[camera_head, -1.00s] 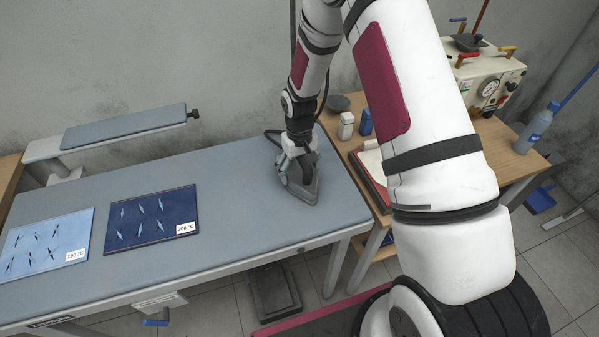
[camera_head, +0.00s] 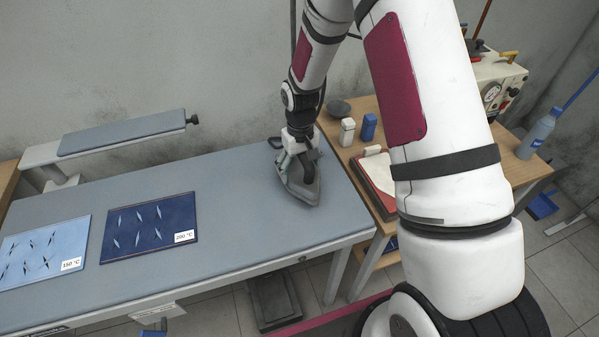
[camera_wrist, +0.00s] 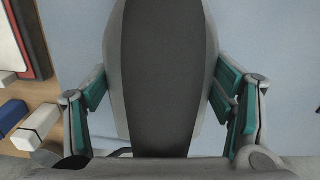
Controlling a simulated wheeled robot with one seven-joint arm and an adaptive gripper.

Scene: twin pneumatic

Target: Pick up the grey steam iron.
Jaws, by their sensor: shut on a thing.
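The grey steam iron (camera_head: 301,187) is at the right end of the blue-grey ironing table (camera_head: 238,200) in the head view. My gripper (camera_head: 298,160) is above it and shut on it, hiding part of its upper body. In the wrist view the iron (camera_wrist: 160,75) fills the middle, dark along its centre with lighter grey sides. The teal-padded fingers of my gripper (camera_wrist: 160,100) stand on both sides of it. I cannot tell whether the sole is clear of the table.
A navy cloth (camera_head: 150,226) marked 200 °C and a light blue cloth (camera_head: 42,250) marked 150 °C lie on the table's left. A wooden side table (camera_head: 360,106) at right holds a white bottle (camera_head: 347,131) and a blue bottle (camera_head: 369,127). A narrow padded board (camera_head: 120,132) stands behind.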

